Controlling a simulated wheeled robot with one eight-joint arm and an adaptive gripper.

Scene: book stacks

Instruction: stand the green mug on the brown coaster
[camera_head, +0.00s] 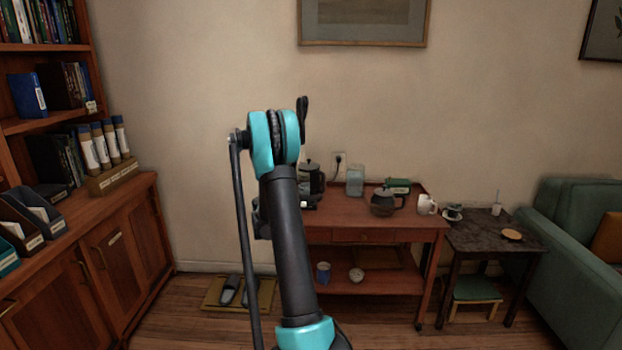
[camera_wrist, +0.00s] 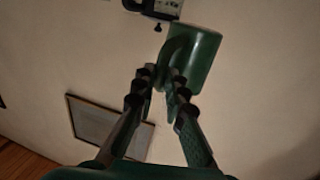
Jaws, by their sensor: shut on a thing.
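The green mug (camera_wrist: 198,58) shows in the wrist view, just beyond my fingertips. My gripper (camera_wrist: 163,78) is shut on the mug's handle, with the mug's body to the right of the fingers. The mug's inside is not visible. In the head view my arm hides the gripper and the mug. A round brown coaster (camera_head: 512,234) lies on the small dark side table (camera_head: 480,236) at the right, and nothing stands on it. The gripper is apart from it.
The side table also holds a cup with saucer (camera_head: 453,212) and a small white cup (camera_head: 496,210). A wooden cart (camera_head: 340,207) to its left bears a glass pot (camera_head: 383,203), a white mug (camera_head: 426,205) and a green box (camera_head: 397,186). A green sofa (camera_head: 570,250) stands at right.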

